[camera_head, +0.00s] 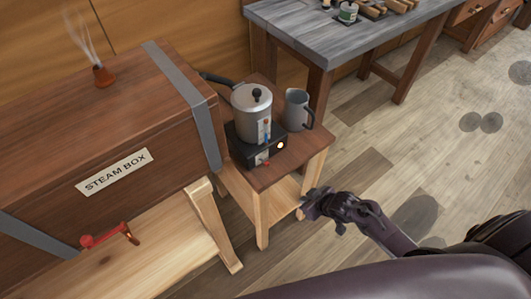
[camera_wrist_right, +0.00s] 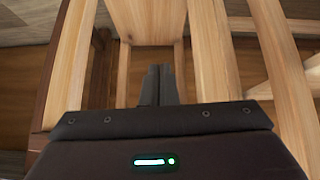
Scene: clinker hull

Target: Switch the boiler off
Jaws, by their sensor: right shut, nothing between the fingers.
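The boiler (camera_head: 252,111) is a grey metal pot with a lid, a black knob and a gauge strip on its front. It sits on a black burner base (camera_head: 274,151) with a lit pale lamp and a small red switch (camera_head: 263,161) on the front. The base stands on a small wooden side table (camera_head: 300,155). My right gripper (camera_head: 308,203) is beside the table's front right leg, below the top and apart from the switch. In the right wrist view its fingers (camera_wrist_right: 158,85) are together and empty, facing wooden legs and boards. My left gripper is not in view.
A metal jug (camera_head: 297,108) stands right of the boiler. A wooden steam box (camera_head: 110,130) with a steaming vent (camera_head: 103,75) and a red-handled valve (camera_head: 105,237) is at left. A workbench (camera_head: 345,45) stands behind. The floor at right is clear.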

